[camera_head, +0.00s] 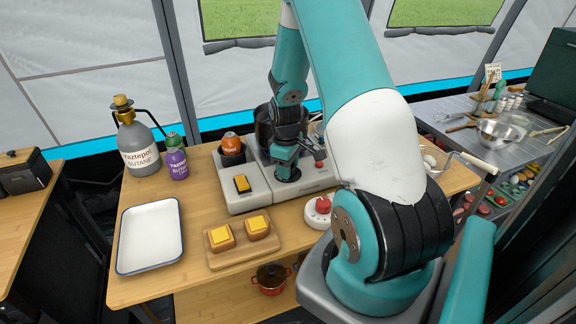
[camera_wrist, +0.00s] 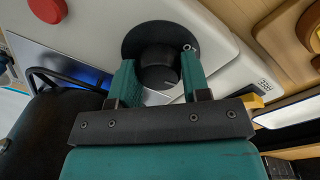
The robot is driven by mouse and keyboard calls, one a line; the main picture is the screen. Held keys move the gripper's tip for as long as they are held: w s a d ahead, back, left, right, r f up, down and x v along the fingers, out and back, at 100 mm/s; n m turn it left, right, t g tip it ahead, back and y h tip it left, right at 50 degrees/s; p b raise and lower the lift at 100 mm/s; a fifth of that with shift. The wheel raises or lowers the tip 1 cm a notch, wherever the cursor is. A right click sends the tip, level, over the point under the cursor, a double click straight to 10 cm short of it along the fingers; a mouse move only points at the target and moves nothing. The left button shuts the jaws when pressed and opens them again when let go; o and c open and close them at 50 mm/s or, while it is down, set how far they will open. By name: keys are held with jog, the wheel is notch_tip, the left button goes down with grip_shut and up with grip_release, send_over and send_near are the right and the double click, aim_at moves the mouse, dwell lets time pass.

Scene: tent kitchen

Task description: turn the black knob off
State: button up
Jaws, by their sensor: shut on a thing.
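The black knob (camera_wrist: 157,66) sits on a round black disc on a pale panel in the wrist view. My gripper (camera_wrist: 158,80) has one green finger on each side of it and is shut on it. A red knob (camera_wrist: 46,9) shows at the upper left of the wrist view.
A wooden board (camera_head: 229,260) with two yellow-topped pieces and a white tray (camera_head: 150,234) lie in front and left. A butane bottle (camera_head: 138,147) stands at the back left.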

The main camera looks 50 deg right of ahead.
jog(key=m, duration=0.5)
jog(key=shift+m, duration=0.3)
jog(key=m, duration=0.4)
jog(key=shift+g+p, duration=0.3)
jog(key=shift+p, duration=0.1)
jog(key=m, duration=0.6)
jog(key=shift+d, duration=0.1)
jog(key=m, duration=0.4)
jog(key=shift+y, duration=0.3)
jog(key=shift+m, duration=0.3)
jog(key=o, duration=0.9)
jog(key=r, duration=1.1)
jog(key=w+r, duration=0.1)
jog(key=r, duration=0.5)
jog(key=shift+r+b, duration=0.2)
jog(key=shift+b, duration=0.15)
